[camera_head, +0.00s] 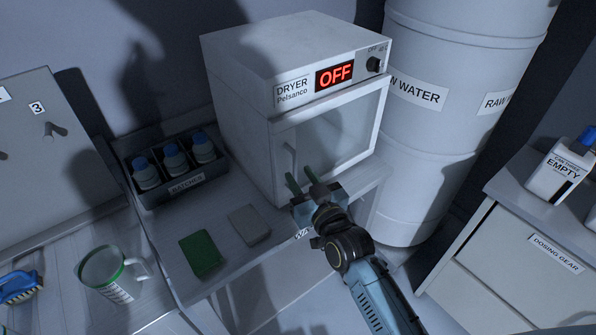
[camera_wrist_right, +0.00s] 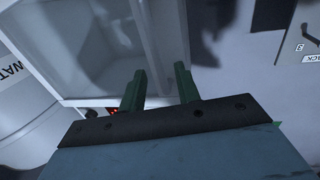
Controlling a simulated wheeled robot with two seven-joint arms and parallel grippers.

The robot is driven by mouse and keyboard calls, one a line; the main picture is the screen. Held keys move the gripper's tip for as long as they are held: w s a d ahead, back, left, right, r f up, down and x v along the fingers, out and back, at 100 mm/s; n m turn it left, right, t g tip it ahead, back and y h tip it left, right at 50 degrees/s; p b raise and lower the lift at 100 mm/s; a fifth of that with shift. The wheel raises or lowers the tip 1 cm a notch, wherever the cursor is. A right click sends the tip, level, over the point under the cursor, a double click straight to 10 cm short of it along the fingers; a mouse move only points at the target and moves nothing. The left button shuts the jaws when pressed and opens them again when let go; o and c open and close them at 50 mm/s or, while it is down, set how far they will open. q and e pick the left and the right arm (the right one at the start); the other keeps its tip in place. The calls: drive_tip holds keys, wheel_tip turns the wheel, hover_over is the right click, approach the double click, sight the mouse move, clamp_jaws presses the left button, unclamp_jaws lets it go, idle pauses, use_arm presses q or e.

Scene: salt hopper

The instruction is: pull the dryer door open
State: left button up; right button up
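The white dryer (camera_head: 245,85) stands on the bench with its display reading OFF. Its glass-fronted door (camera_head: 335,130) looks shut, with a pale upright handle (camera_head: 289,160) at the left side. My right gripper (camera_head: 303,178) is just in front of the door's lower left, by the lower end of the handle. Its two green fingers are apart; in the right wrist view the gap between the fingertips (camera_wrist_right: 159,78) looks empty, with the door (camera_wrist_right: 95,45) beyond. I cannot tell whether a finger touches the handle. My left gripper is not in view.
A rack of blue-capped bottles (camera_head: 180,190) stands left of the dryer. A green pad (camera_head: 201,254) and a grey block (camera_head: 250,225) lie on the bench in front. A mug (camera_head: 103,268) is at lower left. A large white water barrel (camera_head: 425,150) stands close on the right.

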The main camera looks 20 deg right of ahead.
drive_tip(key=shift+w+a, duration=0.15)
drive_tip(key=shift+w, duration=0.9)
clamp_jaws()
